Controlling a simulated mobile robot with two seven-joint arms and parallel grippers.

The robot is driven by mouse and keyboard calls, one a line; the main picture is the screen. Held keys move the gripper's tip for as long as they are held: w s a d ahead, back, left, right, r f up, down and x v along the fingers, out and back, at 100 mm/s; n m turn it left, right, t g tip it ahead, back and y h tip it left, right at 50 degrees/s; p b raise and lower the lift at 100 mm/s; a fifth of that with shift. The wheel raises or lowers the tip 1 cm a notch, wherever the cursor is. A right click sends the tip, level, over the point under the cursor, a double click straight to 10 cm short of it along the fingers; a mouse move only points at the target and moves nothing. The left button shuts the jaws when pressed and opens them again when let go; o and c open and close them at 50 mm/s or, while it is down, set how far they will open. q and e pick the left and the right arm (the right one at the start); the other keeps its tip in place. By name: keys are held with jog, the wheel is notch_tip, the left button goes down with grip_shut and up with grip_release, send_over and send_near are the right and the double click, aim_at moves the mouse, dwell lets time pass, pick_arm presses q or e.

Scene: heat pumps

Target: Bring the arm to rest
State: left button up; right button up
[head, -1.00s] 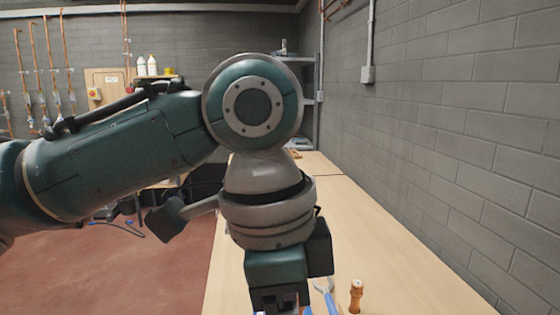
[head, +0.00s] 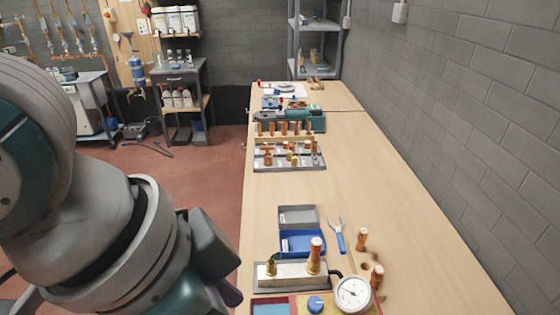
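My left arm fills the left and lower left of the head view, a large teal and grey set of links seen close up. Its dark lower end hangs beside the left edge of the long wooden workbench (head: 400,235). The fingertips of the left gripper are not visible. My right arm and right gripper are not in view.
On the bench stand a pressure gauge (head: 353,293), a metal block with fittings (head: 290,274), a blue tray (head: 303,243), a grey tray (head: 297,216), a blue-handled wrench (head: 337,236) and racks of copper fittings (head: 289,157). The bench's right side is clear along the block wall (head: 475,110).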

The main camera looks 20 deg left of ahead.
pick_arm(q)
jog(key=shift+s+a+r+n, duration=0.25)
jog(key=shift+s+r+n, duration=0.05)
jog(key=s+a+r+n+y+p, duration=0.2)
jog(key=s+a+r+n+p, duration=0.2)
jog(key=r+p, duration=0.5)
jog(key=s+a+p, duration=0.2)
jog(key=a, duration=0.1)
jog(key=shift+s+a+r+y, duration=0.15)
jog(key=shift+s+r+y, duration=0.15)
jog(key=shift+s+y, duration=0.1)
